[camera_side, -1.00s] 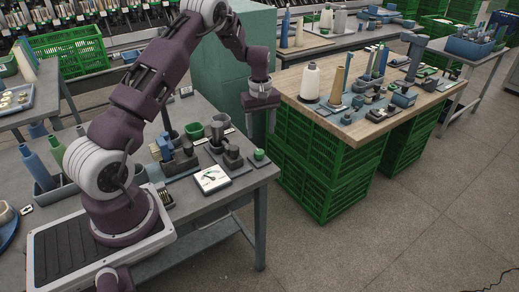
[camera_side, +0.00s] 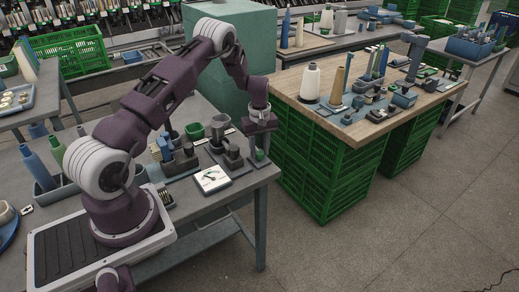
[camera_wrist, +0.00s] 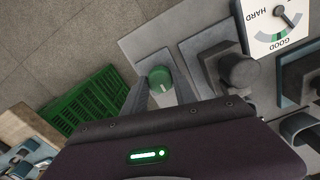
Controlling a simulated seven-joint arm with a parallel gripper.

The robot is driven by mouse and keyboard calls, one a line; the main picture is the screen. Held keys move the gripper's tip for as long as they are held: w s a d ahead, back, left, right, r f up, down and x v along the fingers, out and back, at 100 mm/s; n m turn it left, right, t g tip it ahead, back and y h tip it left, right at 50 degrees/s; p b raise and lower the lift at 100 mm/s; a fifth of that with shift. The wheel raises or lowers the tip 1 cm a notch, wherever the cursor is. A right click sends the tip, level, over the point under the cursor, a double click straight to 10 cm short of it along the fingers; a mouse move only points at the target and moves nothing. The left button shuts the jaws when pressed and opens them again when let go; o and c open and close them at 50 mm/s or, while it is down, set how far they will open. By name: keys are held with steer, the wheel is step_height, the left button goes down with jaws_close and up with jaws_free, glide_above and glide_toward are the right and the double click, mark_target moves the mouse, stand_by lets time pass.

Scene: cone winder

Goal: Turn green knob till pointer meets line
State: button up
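The green knob (camera_wrist: 160,78) sits on a grey plate at the table's front right corner; a small pale mark shows on its top. It also shows in the side view (camera_side: 259,155), partly hidden by my fingers. My gripper (camera_wrist: 161,88) points down with one finger on each side of the knob. The fingers look open, with a thin gap to the knob; contact is not clear. The white dial (camera_wrist: 275,20) beside it carries the words HARD and GOOD, a green band by GOOD and a dark pointer. The dial is also in the side view (camera_side: 211,179), its pointer too small to read exactly.
A dark grey block with a round post (camera_wrist: 238,72) stands close beside the knob. Green crates (camera_side: 325,165) under a wooden table are to the right, past the table edge.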

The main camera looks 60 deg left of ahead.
mark_target(259, 152)
jaws_close()
steer(key=shift+m, duration=3.1)
steer(key=o, duration=0.9)
jaws_free()
steer(key=shift+o, duration=0.2)
step_height(259, 152, up, 7)
steer(key=shift+r, duration=0.1)
